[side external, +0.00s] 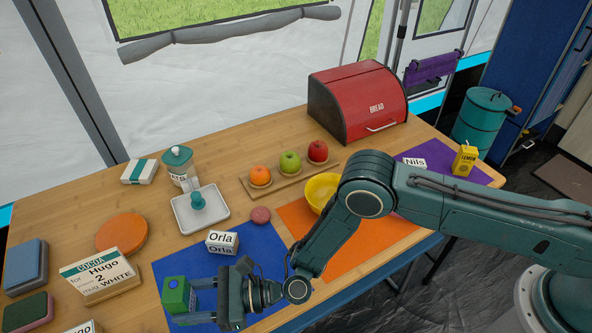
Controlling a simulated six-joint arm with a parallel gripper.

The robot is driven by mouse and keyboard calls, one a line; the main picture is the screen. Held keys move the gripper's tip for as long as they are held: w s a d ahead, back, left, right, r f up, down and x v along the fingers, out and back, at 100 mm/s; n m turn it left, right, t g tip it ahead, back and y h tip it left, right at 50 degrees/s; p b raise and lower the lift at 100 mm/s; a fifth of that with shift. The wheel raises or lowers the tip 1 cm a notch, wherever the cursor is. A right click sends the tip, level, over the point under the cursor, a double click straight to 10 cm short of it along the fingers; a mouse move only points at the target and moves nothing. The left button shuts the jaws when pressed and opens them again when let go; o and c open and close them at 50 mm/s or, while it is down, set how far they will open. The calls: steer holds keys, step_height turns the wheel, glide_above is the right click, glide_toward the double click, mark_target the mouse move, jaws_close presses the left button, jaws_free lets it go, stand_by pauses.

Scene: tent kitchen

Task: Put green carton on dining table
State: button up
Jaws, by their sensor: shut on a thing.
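The green carton (177,294) is a small green box at the lower left of the side external view, over the blue mat. My gripper (194,300) reaches it from the right and is shut on it, with one finger on the far side and one on the near side. The carton looks upright. I cannot tell whether its base touches the blue mat (262,277). The wooden table (225,166) spreads under all of this.
A white "Orla" block (222,242) stands close behind my gripper. A "Hugo" order card (102,275) stands left of the carton. A white tray (187,220), a yellow bowl (318,192) on an orange mat (345,250), and a red bread box (345,105) are farther back.

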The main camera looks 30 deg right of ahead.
mark_target(197, 309)
steer(key=shift+f, duration=1.9)
steer(key=shift+f, duration=0.1)
steer(key=o, duration=1.1)
steer(key=shift+d, duration=0.1)
steer(key=shift+v, duration=1.05)
steer(key=shift+s+d+r, duration=0.1)
steer(key=shift+d+r, duration=0.05)
steer(key=shift+r, duration=1.65)
steer(key=shift+s+d+r, duration=0.1)
steer(key=shift+d+r, duration=0.1)
steer(key=shift+r, duration=1.6)
